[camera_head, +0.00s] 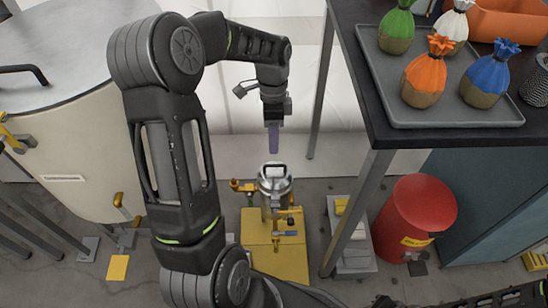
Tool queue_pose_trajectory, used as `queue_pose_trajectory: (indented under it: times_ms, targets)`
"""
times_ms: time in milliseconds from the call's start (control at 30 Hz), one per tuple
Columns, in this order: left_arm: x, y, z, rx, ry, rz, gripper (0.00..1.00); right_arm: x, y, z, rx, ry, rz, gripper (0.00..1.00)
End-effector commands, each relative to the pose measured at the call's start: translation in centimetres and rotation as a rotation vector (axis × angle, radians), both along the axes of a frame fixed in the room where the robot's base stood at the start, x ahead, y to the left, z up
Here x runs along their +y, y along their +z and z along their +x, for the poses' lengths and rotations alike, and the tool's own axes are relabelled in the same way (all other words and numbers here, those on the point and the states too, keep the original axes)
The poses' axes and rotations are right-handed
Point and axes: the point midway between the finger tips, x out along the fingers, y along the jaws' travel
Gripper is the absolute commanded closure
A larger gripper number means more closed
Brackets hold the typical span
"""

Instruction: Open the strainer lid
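The strainer (275,184) is a small silver metal vessel on a yellow stand (262,248) at the lower middle of the head view. Its round lid (274,172) lies on top, looks closed, and has a dark-edged handle. My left gripper (273,139) points down above the strainer, with a visible gap between its purple fingertips and the lid. The fingers overlap in this view, so their opening cannot be seen. Nothing shows held in them. My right gripper is not in view.
A large pale tank (72,130) stands at left. A dark table (352,60) at right carries a grey tray (450,117) with several coloured sacks. Below it stand a red canister (412,215) and a metal table leg (356,212), close to the strainer's right.

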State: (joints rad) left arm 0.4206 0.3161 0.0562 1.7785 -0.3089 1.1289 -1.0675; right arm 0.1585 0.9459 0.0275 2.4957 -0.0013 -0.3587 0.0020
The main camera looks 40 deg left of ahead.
Motion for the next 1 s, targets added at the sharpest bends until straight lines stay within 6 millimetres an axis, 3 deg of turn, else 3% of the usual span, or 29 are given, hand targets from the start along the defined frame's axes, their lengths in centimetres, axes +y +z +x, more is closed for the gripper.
queue_pose_trajectory:
  times_ms: [400,767,1000]
  targets:
    - [-0.8,-6.1,-1.0,0.003,0.000,-0.001,0.69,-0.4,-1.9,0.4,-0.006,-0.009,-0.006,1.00]
    - [-0.9,-6.6,-1.0,0.001,0.001,0.000,0.69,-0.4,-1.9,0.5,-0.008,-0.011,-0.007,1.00]
    - [-0.9,-6.6,-1.0,0.001,0.001,0.000,0.87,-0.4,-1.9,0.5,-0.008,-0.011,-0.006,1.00]
